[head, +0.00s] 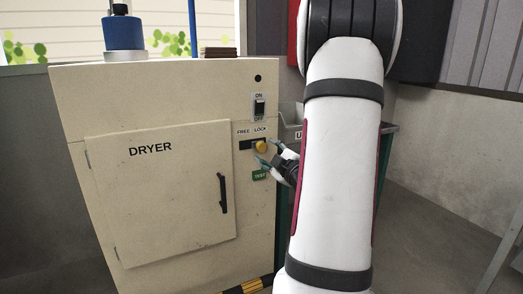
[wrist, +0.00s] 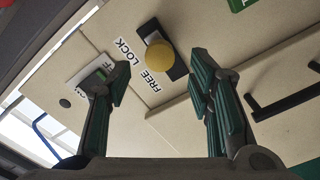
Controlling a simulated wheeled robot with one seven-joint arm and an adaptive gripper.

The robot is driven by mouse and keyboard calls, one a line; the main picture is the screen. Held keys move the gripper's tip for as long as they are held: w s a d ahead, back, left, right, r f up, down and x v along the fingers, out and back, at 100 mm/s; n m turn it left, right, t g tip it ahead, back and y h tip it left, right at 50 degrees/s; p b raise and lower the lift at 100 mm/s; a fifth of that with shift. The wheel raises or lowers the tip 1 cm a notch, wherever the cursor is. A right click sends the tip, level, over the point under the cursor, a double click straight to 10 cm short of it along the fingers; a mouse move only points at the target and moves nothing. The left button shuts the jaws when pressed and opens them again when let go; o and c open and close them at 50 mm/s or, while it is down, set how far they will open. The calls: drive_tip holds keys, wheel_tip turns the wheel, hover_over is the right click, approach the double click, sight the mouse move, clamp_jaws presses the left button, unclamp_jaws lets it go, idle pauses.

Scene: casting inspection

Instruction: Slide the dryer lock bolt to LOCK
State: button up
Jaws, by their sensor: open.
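The dryer (head: 160,90) is a cream cabinet with a closed door. Its lock bolt has a round yellow knob (head: 261,146) on a dark slot (head: 245,145) under the FREE and LOCK labels. In the head view the knob sits at the right end, under LOCK. The knob also shows in the wrist view (wrist: 160,56), in front of the dark plate. My gripper (head: 267,152) is at the knob's right in the head view. In the wrist view my gripper (wrist: 161,78) is open and empty, its fingers apart with the knob beyond the gap. I see no contact.
An ON/OFF switch (head: 259,107) is above the bolt and a green TEST label (head: 260,175) below it. The door's black handle (head: 223,194) is at lower left of the bolt. A grey bin (head: 291,116) stands right of the dryer, behind my arm.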

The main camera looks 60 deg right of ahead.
sight(262, 148)
drive_tip(key=shift+b+x, duration=0.3)
drive_tip(key=shift+x, duration=2.5)
drive_tip(key=shift+c, duration=0.6)
